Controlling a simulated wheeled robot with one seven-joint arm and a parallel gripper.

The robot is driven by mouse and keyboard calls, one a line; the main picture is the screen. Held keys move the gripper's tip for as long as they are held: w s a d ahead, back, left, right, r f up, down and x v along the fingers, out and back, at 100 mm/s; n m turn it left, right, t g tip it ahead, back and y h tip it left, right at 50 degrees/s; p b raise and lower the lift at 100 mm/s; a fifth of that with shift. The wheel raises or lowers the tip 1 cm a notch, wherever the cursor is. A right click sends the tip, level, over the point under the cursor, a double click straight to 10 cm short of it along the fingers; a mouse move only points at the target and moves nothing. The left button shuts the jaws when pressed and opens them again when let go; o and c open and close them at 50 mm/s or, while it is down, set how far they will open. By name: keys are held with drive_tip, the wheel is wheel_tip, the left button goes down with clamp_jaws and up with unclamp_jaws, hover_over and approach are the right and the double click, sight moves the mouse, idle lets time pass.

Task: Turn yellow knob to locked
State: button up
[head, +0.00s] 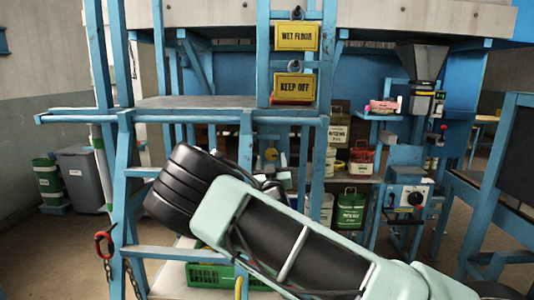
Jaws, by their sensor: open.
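A small round yellow piece (271,154), which looks like the yellow knob, shows behind the blue frame, below the hanging signs. Its marking and turn position are too small to read. My gripper (275,180) is partly hidden behind my pale green and black arm, just below the yellow piece in the picture. The jaws are open, and I see nothing held in them. I cannot tell how far the gripper is from the yellow piece in depth.
A blue steel frame with a shelf (190,102) stands close in front. Yellow signs (296,37) hang from it. A green can (350,210), a red-handled hook (104,243) and a green crate (208,276) are lower.

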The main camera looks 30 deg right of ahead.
sight(271, 157)
drive_tip(key=shift+p+x, duration=0.35)
drive_tip(key=shift+x, duration=1.25)
drive_tip(key=c, duration=1)
